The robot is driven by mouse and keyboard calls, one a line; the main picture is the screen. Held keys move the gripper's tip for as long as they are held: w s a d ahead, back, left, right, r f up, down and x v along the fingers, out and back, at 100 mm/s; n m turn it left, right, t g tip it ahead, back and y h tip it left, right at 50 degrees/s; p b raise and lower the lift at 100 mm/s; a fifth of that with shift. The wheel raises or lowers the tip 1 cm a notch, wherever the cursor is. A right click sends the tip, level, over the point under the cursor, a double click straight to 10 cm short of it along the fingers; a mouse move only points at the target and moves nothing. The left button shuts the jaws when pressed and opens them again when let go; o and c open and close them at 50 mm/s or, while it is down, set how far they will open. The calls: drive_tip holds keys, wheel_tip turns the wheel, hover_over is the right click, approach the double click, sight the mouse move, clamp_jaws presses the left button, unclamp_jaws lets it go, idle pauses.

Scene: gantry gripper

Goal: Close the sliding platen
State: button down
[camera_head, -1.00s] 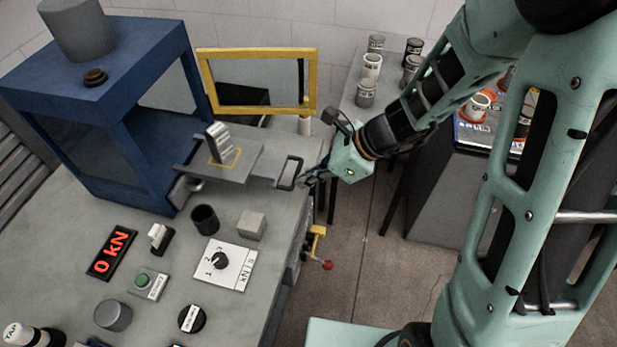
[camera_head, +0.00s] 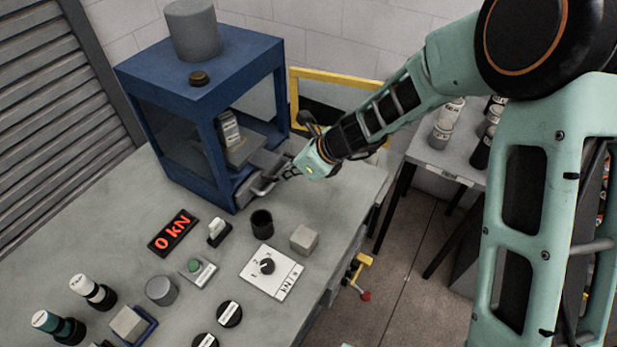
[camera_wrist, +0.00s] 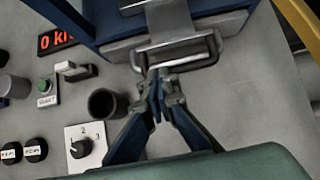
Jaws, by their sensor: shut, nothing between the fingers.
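The sliding platen (camera_head: 243,152) is a grey plate that now sits mostly inside the blue press frame (camera_head: 222,175). Its bar handle (camera_head: 262,188) sticks out at the front, towards my gripper. A ribbed metal block (camera_head: 230,130) stands on the platen. My gripper (camera_head: 290,174) is shut and empty, its fingertips at the handle. In the wrist view the fingertips (camera_wrist: 158,78) meet the front bar of the handle (camera_wrist: 180,52); whether they touch it I cannot tell.
A dark cup (camera_head: 262,224), a grey cube (camera_head: 304,240) and a dial panel (camera_head: 271,271) stand in front of the press. A red display (camera_head: 173,232) reads 0 kN. A yellow frame (camera_head: 335,80) stands behind. Bare benchtop lies right of the press.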

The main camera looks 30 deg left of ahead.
drive_tip(key=shift+w+a+p, duration=0.15)
drive_tip(key=shift+a+p, duration=0.15)
drive_tip(key=shift+a, duration=1.15)
drive_tip(key=shift+d, duration=0.1)
